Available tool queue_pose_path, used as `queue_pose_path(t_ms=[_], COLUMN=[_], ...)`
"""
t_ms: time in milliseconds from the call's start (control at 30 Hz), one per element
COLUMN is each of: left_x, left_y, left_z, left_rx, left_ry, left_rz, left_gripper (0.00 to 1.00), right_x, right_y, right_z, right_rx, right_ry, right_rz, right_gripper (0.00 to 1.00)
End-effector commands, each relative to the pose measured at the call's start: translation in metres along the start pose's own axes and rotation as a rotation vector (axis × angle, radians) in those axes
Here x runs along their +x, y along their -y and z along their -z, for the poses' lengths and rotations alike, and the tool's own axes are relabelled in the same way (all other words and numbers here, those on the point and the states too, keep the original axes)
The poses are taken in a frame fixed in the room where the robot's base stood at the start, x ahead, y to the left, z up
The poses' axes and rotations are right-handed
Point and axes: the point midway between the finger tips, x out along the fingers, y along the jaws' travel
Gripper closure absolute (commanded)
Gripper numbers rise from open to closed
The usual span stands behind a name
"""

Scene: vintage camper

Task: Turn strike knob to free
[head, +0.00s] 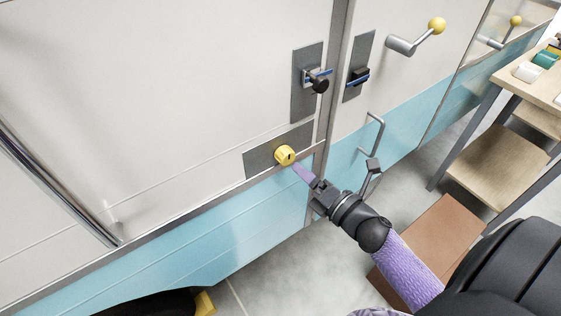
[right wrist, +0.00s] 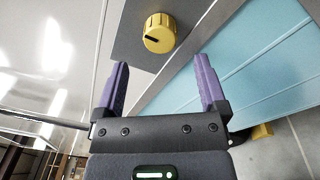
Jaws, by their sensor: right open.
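The yellow round knob (head: 284,155) sits on a grey plate (head: 258,161) low on the camper's side, left of the vertical door edge. In the right wrist view the knob (right wrist: 159,33) has a ribbed rim and a dark pointer mark on its face. My right gripper (head: 296,168) is just beside the knob at its lower right in the head view. In the right wrist view its two purple fingers (right wrist: 162,80) are spread wide and empty, with the knob beyond the tips, apart from them. No left gripper shows.
A latch with a black knob (head: 319,86) is above on a grey plate. A second latch (head: 359,76) and a yellow-balled lever (head: 436,26) are to the right. A grey handle (head: 376,135) stands out near my right arm. A wooden shelf (head: 482,165) is at right.

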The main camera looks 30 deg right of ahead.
Motion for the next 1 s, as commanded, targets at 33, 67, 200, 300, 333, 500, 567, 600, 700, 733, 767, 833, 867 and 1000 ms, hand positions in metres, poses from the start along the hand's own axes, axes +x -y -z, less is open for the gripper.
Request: queue_pose_path(t_ms=[33, 67, 200, 300, 333, 500, 567, 600, 700, 733, 767, 833, 867, 1000], left_x=[0.001, 0.002, 0.004, 0.004, 0.004, 0.004, 0.004, 0.004, 0.004, 0.004, 0.004, 0.004, 0.004, 0.004], left_y=[-0.001, -0.002, -0.003, -0.003, -0.004, -0.003, -0.003, -0.002, 0.000, 0.001, 0.002, 0.003, 0.003, 0.003], left_z=[0.002, 0.002, 0.004, 0.004, 0.004, 0.003, 0.003, 0.003, 0.002, 0.001, 0.001, 0.001, 0.000, 0.000], left_rx=[-0.001, -0.001, 0.000, 0.001, 0.001, 0.002, 0.002, 0.003, 0.004, 0.004, 0.005, 0.005, 0.005, 0.004], left_ry=[-0.003, -0.005, -0.009, -0.009, -0.009, -0.008, -0.007, -0.007, -0.004, -0.004, -0.003, -0.002, -0.001, -0.001], left_rz=[-0.002, -0.003, -0.005, -0.006, -0.006, -0.006, -0.005, -0.004, 0.000, 0.001, 0.002, 0.004, 0.004, 0.004], left_gripper=[0.41, 0.41, 0.41, 0.41, 0.41, 0.41, 0.41, 0.41, 0.41, 0.41, 0.41, 0.41, 0.41, 0.41], right_x=[0.013, 0.019, 0.043, 0.051, 0.053, 0.055, 0.054, 0.054, 0.054, 0.054, 0.054, 0.054, 0.054, 0.054], right_y=[0.000, 0.000, 0.001, 0.001, 0.001, 0.001, 0.001, 0.001, 0.001, 0.001, 0.001, 0.001, 0.001, 0.001], right_z=[-0.001, -0.001, 0.000, 0.001, 0.000, 0.000, 0.000, 0.000, 0.000, 0.000, 0.000, 0.001, 0.001, 0.001], right_rx=[-0.001, 0.000, 0.003, 0.004, 0.004, 0.005, 0.005, 0.005, 0.005, 0.006, 0.006, 0.006, 0.006, 0.006], right_ry=[0.001, 0.001, 0.001, 0.000, 0.000, 0.000, 0.000, 0.000, 0.000, 0.000, 0.000, 0.000, 0.000, 0.000], right_rz=[-0.003, -0.003, 0.000, 0.002, 0.002, 0.004, 0.004, 0.004, 0.004, 0.004, 0.004, 0.004, 0.004, 0.004], right_gripper=[0.09, 0.09, 0.09, 0.09, 0.09, 0.09, 0.09, 0.09, 0.30, 0.36, 0.43, 0.57, 0.64, 0.93])
